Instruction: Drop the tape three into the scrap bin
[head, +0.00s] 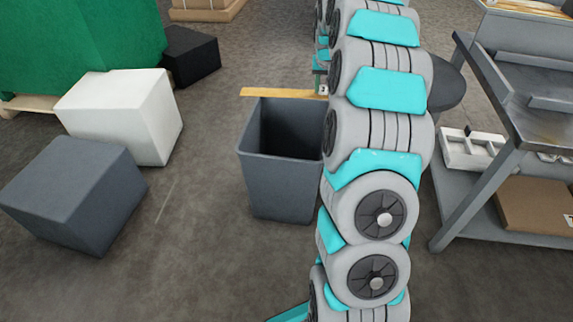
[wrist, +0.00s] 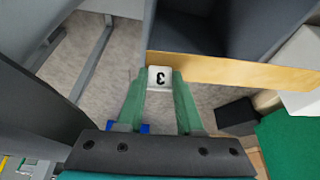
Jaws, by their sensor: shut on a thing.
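The tape three (wrist: 160,80) shows in the wrist view as a small pale piece with a black "3", upside down in the picture. My gripper (wrist: 159,73) is shut on it, between the two green fingers. In the head view my gripper (head: 322,82) is small and partly hidden by my arm, at the far right corner of the scrap bin. The scrap bin (head: 277,190) is an open dark grey box standing upright on the floor. It also shows at the top of the wrist view (wrist: 185,28), and the tape appears just outside its edge.
A yellow strip (head: 270,93) runs along the bin's far rim, close to my gripper. White (head: 120,115), grey (head: 75,195) and black (head: 193,55) blocks stand left. A metal workbench (head: 520,95) with a white tray (head: 468,150) and cardboard box (head: 535,205) stands right.

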